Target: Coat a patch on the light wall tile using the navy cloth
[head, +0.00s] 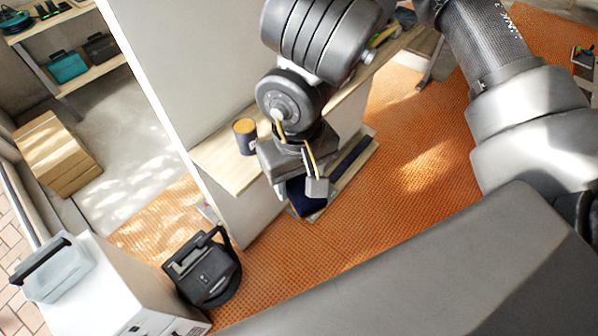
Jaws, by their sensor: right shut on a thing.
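My right gripper (296,183) hangs at the centre of the head view, below its grey wrist. It is shut on the navy cloth (307,202), which shows as a dark patch just under and beside the fingers. The fingers cover part of the cloth. I cannot tell whether the cloth touches anything beneath it. A pale flat board with a dark strip (353,158) lies beyond the gripper, low by the bench. I cannot make out for sure which surface is the light wall tile. My left gripper is not in view.
A dark cup with orange contents (245,136) stands on the wooden bench top (222,160), left of my gripper. A black case (203,270) stands at lower left, beside a white cabinet (115,290). Orange matting (420,170) lies open to the right.

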